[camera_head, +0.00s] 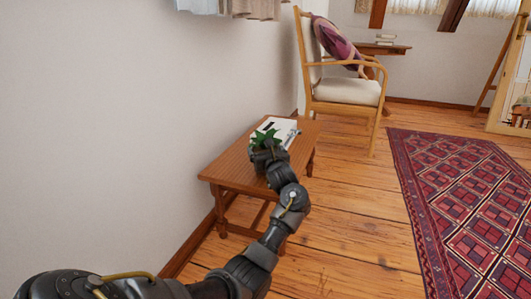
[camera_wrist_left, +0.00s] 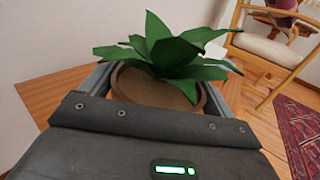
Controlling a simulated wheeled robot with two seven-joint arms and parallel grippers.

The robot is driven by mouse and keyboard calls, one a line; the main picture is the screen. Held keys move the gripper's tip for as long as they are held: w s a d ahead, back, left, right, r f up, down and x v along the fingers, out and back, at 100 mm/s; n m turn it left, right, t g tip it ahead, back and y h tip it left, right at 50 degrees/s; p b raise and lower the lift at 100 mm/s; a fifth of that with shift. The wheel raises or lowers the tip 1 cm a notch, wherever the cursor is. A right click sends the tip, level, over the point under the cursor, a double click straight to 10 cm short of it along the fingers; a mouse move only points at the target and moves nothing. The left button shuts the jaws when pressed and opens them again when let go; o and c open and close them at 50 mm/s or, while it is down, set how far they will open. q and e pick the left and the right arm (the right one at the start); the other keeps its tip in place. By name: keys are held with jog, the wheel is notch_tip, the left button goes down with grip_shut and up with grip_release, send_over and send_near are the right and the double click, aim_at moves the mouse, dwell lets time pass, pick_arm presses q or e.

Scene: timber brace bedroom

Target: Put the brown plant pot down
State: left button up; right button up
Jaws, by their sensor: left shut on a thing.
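The brown plant pot (camera_wrist_left: 151,90) with a green leafy plant (camera_wrist_left: 170,50) is between the fingers of my left gripper (camera_wrist_left: 155,82), which is shut on it. In the head view the plant's leaves (camera_head: 262,138) show over a small wooden table (camera_head: 234,166), and my left gripper (camera_head: 266,154) hides the pot. The plant looks roughly upright. I cannot tell whether the pot touches the table top. My right gripper is not in view.
A white book or paper item (camera_head: 284,128) lies on the table behind the plant. A wooden armchair (camera_head: 347,90) with a purple cushion (camera_head: 335,40) stands beyond. A patterned red rug (camera_head: 460,200) lies on the right. A wall borders the table's left side.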

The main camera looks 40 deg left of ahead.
pick_arm(q)
jog(key=shift+f, duration=0.1)
jog(key=o, duration=1.3)
